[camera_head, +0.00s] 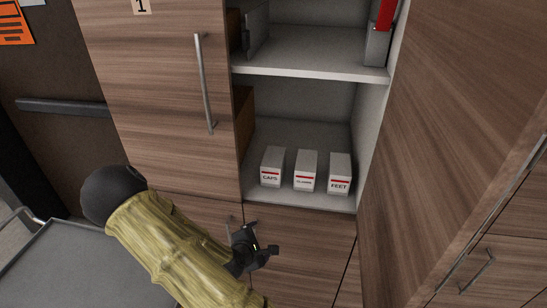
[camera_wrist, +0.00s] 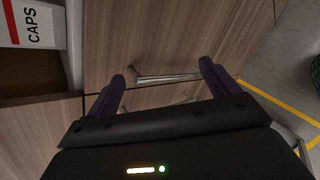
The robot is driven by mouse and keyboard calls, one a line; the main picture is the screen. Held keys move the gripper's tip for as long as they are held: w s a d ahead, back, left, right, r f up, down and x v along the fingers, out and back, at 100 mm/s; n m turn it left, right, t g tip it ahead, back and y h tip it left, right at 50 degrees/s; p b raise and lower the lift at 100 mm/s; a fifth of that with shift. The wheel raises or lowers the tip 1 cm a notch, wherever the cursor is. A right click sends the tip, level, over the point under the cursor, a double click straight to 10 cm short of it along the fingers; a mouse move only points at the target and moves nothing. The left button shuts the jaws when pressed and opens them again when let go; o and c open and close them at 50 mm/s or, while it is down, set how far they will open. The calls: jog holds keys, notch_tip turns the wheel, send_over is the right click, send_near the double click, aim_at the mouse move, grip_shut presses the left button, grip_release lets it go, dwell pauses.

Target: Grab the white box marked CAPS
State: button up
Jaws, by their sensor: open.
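The white box marked CAPS (camera_head: 271,168) stands upright on the lower cabinet shelf (camera_head: 300,199), leftmost of three similar boxes. It has a red stripe above its black label. It also shows at the top left of the wrist view (camera_wrist: 31,24), cut off by the frame edge. My gripper (camera_head: 262,243) is below the shelf's front edge, in front of the wooden cabinet front, apart from the box. In the wrist view my gripper (camera_wrist: 162,78) has its two fingers spread wide with nothing between them; a metal handle lies beyond them.
Two more white boxes, one with a hard-to-read label (camera_head: 305,171) and one marked FEET (camera_head: 340,174), stand right of CAPS. A cabinet door with a long handle (camera_head: 205,84) is at left; an open door panel (camera_head: 440,130) is at right. A grey cart top (camera_head: 70,262) is lower left.

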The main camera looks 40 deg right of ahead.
jog(key=w+d+r+n+t+h+p, duration=0.1)
jog(key=d+r+n+t+h+p, duration=0.25)
jog(key=r+n, duration=0.35)
jog(key=n+t, duration=0.3)
jog(key=n, duration=0.3)
send_near(271, 174)
jog(key=v, duration=0.3)
jog(key=shift+w+f+h, duration=0.3)
jog(key=shift+w+h, duration=0.05)
jog(key=shift+h, duration=0.1)
jog(key=shift+f, duration=0.1)
jog(key=b+x, duration=0.5)
jog(key=b, duration=0.4)
jog(key=shift+f, duration=0.1)
jog(key=p+x, duration=0.1)
jog(key=x, duration=0.1)
jog(key=p+x, duration=0.1)
jog(key=x, duration=0.1)
jog(key=p+x, duration=0.1)
jog(key=x, duration=0.1)
jog(key=shift+d+r, duration=0.1)
jog(key=shift+r, duration=0.2)
jog(key=shift+w+d+f, duration=0.2)
jog(key=shift+w+d, duration=0.15)
jog(key=shift+d, duration=0.05)
